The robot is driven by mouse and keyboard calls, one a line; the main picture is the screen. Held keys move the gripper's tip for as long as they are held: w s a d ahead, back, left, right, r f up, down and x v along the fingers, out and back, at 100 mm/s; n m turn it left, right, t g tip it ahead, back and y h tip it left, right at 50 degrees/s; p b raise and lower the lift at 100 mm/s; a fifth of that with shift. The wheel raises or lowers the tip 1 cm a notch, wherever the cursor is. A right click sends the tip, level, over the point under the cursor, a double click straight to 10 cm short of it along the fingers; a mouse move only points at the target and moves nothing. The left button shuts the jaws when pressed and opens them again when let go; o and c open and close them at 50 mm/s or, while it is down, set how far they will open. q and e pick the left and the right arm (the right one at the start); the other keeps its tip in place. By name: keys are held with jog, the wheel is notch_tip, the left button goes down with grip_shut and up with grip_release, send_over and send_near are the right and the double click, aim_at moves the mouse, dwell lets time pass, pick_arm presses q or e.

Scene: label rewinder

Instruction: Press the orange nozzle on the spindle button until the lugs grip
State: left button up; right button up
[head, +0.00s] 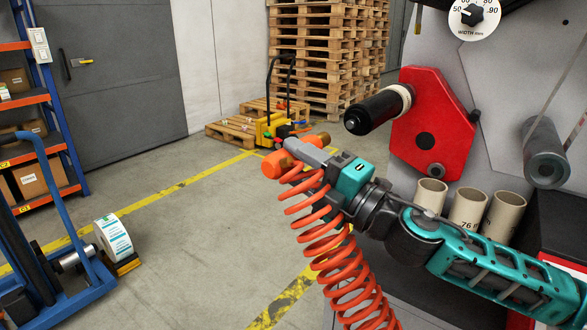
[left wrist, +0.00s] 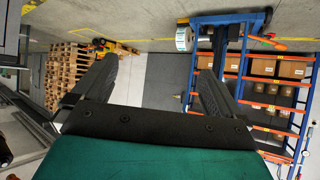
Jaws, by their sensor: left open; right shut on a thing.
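The black spindle (head: 378,108) sticks out of the red plate (head: 437,115) in the head view. A small round button (head: 351,124) shows at its free end. My right gripper (head: 303,150) is shut on the orange nozzle (head: 273,164), whose coiled orange hose (head: 335,255) hangs below. The nozzle is to the left of and below the spindle end in the picture, apart from it. The lugs cannot be made out. My left gripper (left wrist: 155,78) shows only in the left wrist view, open, with nothing between its fingers.
Cardboard cores (head: 468,207) stand below the red plate, and a grey roller (head: 545,155) is at the right. A blue trolley (head: 45,235) with a label roll (head: 113,235) stands at the left. Pallets (head: 325,50) and a yellow pallet truck (head: 268,128) are behind. The middle floor is clear.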

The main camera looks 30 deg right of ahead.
aim_at(328, 143)
jog(key=shift+w+d+f+b, duration=0.1)
jog(key=shift+w+d+b, duration=0.1)
jog(key=shift+d, duration=0.25)
jog(key=shift+w+d+b, duration=0.15)
jog(key=shift+d+b, duration=0.05)
jog(key=shift+d, duration=0.25)
jog(key=shift+w+d+b, duration=0.3)
jog(key=shift+d+b, duration=0.05)
jog(key=shift+d, duration=0.35)
jog(key=shift+w+d+b, duration=0.3)
jog(key=shift+d+b, duration=0.05)
jog(key=shift+d, duration=0.3)
jog(key=shift+w+d+b, duration=0.2)
jog(key=shift+d+b, duration=0.1)
jog(key=shift+d, duration=0.25)
pick_arm(q)
jog(key=shift+w+d+f+h, duration=0.3)
jog(key=shift+w+d+f, duration=0.2)
jog(key=shift+d+f, duration=0.15)
pick_arm(e)
jog(key=shift+w+d, duration=0.3)
jog(key=shift+d, duration=0.4)
jog(key=shift+w+d, duration=0.25)
jog(key=shift+d, duration=0.4)
pick_arm(q)
jog(key=shift+r, duration=0.2)
pick_arm(e)
jog(key=shift+w+d, duration=0.2)
jog(key=shift+d, duration=0.3)
